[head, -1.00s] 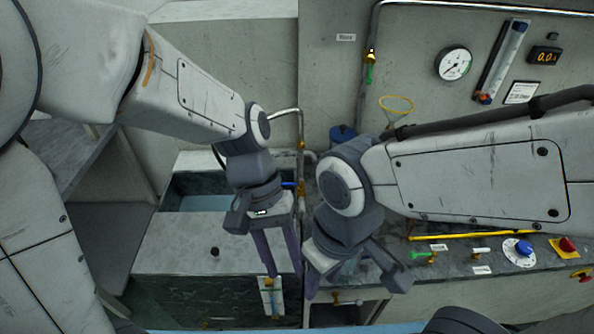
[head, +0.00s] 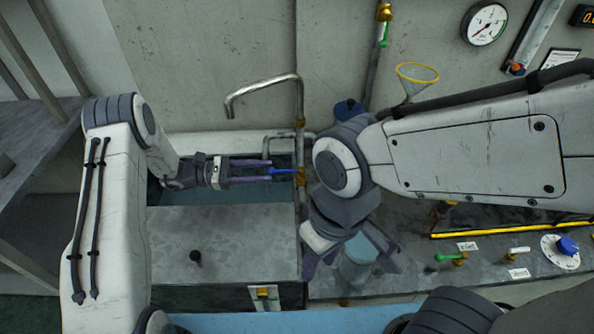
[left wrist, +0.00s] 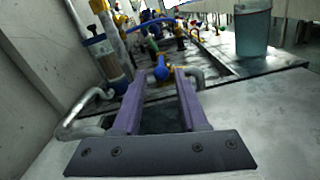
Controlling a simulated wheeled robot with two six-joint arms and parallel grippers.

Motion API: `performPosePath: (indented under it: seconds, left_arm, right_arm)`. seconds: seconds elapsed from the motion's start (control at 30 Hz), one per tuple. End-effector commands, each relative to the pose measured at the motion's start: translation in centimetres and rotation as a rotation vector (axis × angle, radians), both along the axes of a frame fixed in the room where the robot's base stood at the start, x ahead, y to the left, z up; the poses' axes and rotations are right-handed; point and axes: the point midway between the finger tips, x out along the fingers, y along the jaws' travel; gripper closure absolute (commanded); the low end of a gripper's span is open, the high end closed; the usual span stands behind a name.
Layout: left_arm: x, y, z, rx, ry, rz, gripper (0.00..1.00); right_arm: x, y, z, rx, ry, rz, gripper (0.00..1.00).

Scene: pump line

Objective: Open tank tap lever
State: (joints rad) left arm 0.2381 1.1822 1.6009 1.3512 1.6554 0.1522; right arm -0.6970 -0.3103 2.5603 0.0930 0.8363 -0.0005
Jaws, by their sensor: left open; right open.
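The tank tap's blue lever (head: 284,171) points left from a brass valve (head: 300,177) on the pipe at the tank's right edge. My left gripper (head: 270,169) is open and level, with its purple fingers on either side of the lever's free end. In the left wrist view the blue lever (left wrist: 161,70) shows between the two fingertips (left wrist: 160,74); contact cannot be told. The tank (head: 165,193) holds bluish water behind a grey top slab. My right gripper (head: 352,266) is open, low over the bench, near a clear beaker (head: 357,252).
A bent metal spout (head: 262,90) rises behind the tank. A yellow-rimmed funnel (head: 417,75) and a dark blue container (head: 348,112) are near the wall. A green lever (head: 450,257), a white lever (head: 517,251) and a blue knob (head: 568,245) line the bench at right.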

Motion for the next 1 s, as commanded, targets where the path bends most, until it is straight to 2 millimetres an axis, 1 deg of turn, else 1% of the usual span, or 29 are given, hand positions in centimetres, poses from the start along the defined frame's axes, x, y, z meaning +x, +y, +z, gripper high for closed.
performPosePath:
  seconds: [0.03, 0.3, 0.4, 0.5, 0.67, 0.9, 0.93, 0.97, 1.0]
  left_arm:
    - [-0.1, -0.8, 0.2, 0.0, 0.002, -0.005, 0.57]
    - [-0.2, -6.0, 0.3, 0.001, 0.003, -0.007, 0.57]
    - [-0.2, -7.5, 0.2, 0.002, 0.002, -0.006, 0.57]
    - [-0.1, -8.6, 0.2, 0.002, 0.002, -0.006, 0.57]
    - [-0.1, -9.4, 0.1, 0.003, 0.002, -0.004, 0.57]
    - [-0.1, -9.5, 0.0, 0.003, 0.001, -0.003, 0.57]
    - [-0.1, -9.5, 0.0, 0.003, 0.001, -0.003, 0.65]
    - [-0.1, -9.5, 0.0, 0.003, 0.001, -0.003, 0.76]
    - [-0.1, -9.4, 0.0, 0.003, 0.001, -0.003, 0.92]
  right_arm:
    - [0.0, 0.0, 0.4, 0.0, 0.0, 0.0, 0.57]
    - [0.0, 0.0, 1.7, 0.0, 0.0, 0.0, 0.57]
    - [0.0, 0.0, 2.0, 0.0, 0.0, 0.0, 0.57]
    - [0.0, 0.0, 2.2, 0.0, 0.0, 0.0, 0.57]
    - [0.0, 0.0, 2.3, 0.0, 0.0, 0.0, 0.57]
    - [0.0, 0.0, 2.3, 0.0, 0.0, 0.0, 0.57]
    - [0.0, 0.0, 2.3, 0.0, 0.0, 0.0, 0.57]
    - [0.0, 0.0, 2.3, 0.0, 0.0, 0.0, 0.57]
    - [0.0, 0.0, 2.3, 0.0, 0.0, 0.0, 0.57]
